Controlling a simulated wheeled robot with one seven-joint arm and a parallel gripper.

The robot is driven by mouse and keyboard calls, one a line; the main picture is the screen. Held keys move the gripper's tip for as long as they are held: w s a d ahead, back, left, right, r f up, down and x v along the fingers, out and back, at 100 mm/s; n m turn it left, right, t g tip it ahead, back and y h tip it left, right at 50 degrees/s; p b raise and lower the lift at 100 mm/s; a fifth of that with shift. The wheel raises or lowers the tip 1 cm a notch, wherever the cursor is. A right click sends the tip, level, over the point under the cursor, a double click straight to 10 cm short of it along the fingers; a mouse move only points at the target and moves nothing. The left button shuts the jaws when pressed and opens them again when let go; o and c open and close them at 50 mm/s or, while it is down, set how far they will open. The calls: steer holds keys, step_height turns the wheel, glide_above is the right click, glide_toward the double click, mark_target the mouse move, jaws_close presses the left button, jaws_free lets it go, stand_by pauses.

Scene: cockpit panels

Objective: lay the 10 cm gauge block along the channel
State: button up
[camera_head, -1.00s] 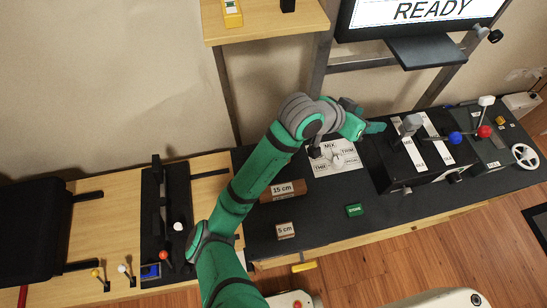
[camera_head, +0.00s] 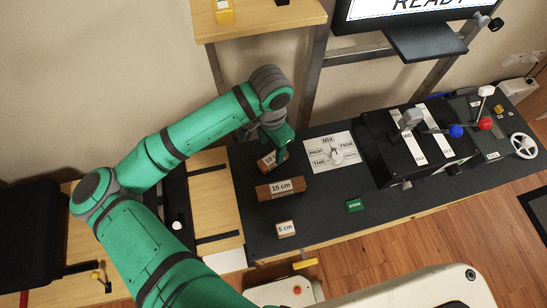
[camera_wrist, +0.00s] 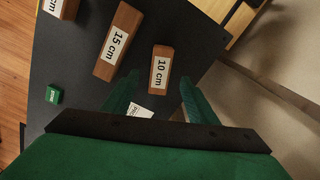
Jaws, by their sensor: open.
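The 10 cm gauge block (camera_head: 267,161) is a brown wooden block with a white label, lying on the dark bench top. My gripper (camera_head: 283,143) is above it and hides part of it in the head view. In the wrist view my gripper (camera_wrist: 158,80) is open and empty, its two green fingers apart. The 10 cm block (camera_wrist: 161,65) lies ahead, lined up with the gap between the fingers. I cannot pick out the channel with certainty.
The 15 cm block (camera_head: 281,188) lies close beside the 10 cm block. The 5 cm block (camera_head: 286,230) is nearer the front edge. A green block (camera_head: 354,205), a white dial plate (camera_head: 332,152) and a black lever console (camera_head: 385,150) stand to the right.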

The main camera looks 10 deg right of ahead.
mark_target(271, 158)
steer(key=f, duration=0.7)
steer(key=shift+w+f, duration=0.2)
steer(key=shift+s+f, duration=0.15)
steer(key=shift+f, duration=0.15)
steer(key=c, duration=1.3)
